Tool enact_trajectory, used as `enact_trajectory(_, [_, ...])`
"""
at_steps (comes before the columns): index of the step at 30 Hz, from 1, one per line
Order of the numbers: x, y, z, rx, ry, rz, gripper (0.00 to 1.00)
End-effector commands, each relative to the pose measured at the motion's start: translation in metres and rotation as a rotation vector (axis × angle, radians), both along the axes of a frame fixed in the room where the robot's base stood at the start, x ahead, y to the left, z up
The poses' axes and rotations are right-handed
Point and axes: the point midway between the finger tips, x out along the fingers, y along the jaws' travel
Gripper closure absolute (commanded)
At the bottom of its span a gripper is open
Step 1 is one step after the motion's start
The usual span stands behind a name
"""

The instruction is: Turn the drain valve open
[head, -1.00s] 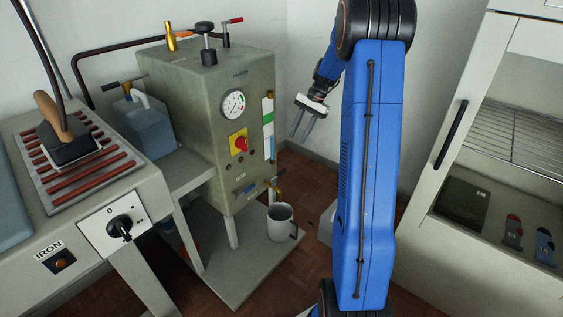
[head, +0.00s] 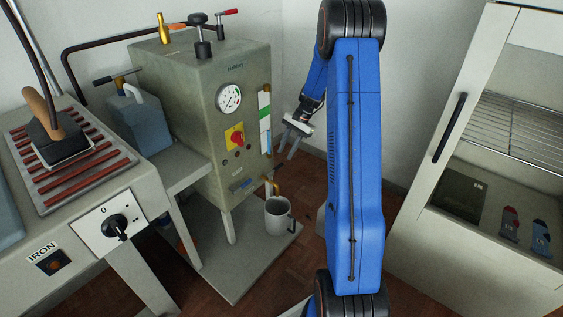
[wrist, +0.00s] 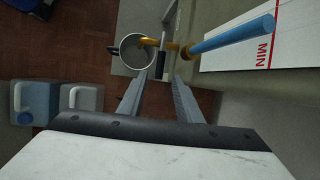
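The drain valve (head: 274,186) is a brass tap low on the front right of the grey-green boiler (head: 205,140). In the wrist view, brass fittings (wrist: 150,42) with a dark lever (wrist: 162,58) show just beyond my fingertips. A grey mug (head: 279,216) stands on the low shelf under the tap, and its open rim shows in the wrist view (wrist: 135,50). My gripper (head: 286,154) is open and empty, its fingers pointing down at the boiler's right front, above the valve. In the wrist view my gripper (wrist: 160,82) has a clear gap between its fingers, with no contact visible.
A level gauge (head: 265,130) runs up the boiler's right edge; its blue tube (wrist: 235,35) and MIN panel are close on the right in the wrist view. An ironing table (head: 150,195) is left, a white cabinet (head: 415,215) right. My blue arm hides the middle floor.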

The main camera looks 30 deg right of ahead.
Motion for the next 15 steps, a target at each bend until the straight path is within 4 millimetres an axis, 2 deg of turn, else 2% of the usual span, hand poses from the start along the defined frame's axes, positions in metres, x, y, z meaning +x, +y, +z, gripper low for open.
enact_trajectory(6, [0.001,0.015,-0.033,0.001,0.002,0.001,0.68])
enact_trajectory(15, [0.002,0.025,-0.053,0.0,0.001,0.001,0.68])
